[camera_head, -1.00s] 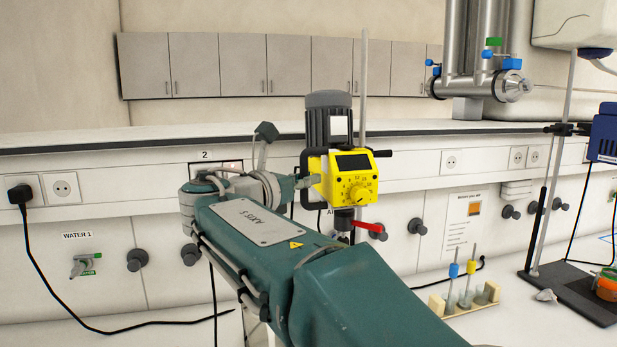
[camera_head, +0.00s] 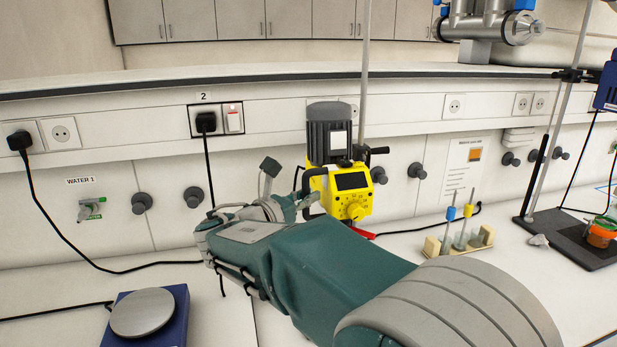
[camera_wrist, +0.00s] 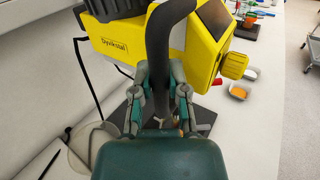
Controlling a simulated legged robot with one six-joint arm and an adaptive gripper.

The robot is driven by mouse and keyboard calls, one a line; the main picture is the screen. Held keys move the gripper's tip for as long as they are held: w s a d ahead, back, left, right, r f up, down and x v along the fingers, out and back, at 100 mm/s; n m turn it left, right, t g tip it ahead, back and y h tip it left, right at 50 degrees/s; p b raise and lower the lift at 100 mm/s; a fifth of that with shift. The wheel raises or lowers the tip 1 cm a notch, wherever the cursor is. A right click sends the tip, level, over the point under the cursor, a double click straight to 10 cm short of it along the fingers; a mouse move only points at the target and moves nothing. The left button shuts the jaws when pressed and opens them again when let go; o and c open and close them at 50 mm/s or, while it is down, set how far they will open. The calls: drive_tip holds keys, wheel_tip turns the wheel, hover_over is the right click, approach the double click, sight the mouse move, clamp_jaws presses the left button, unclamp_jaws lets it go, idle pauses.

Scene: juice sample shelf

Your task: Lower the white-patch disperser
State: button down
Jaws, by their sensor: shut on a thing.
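The disperser (camera_head: 340,190) has a yellow body with a dark display and knob, and a grey motor on top with a white patch (camera_head: 338,140). It is mounted on an upright metal rod (camera_head: 365,75). A red lever (camera_head: 362,233) shows just below it. My gripper (camera_head: 308,200) is at the left side of the yellow body. In the wrist view my gripper (camera_wrist: 160,105) is shut on the black curved handle (camera_wrist: 160,50), with one finger on each side. The yellow body also shows there (camera_wrist: 120,45). The disperser's lower shaft is hidden behind my arm.
A blue hotplate (camera_head: 172,325) stands on the bench at front left. A small rack (camera_head: 458,243) with coloured-cap tools stands to the right. A dark stand base (camera_head: 575,238) with an orange container (camera_head: 602,232) is farther right. Black cables hang along the wall.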

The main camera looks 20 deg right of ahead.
drive_tip(key=shift+a+f, duration=0.1)
drive_tip(key=shift+f, duration=0.8)
drive_tip(key=c, duration=0.6)
unclamp_jaws()
drive_tip(key=shift+a, duration=0.15)
drive_tip(key=shift+c, duration=0.2)
drive_tip(key=shift+a, duration=0.1)
drive_tip(key=v, duration=1.2)
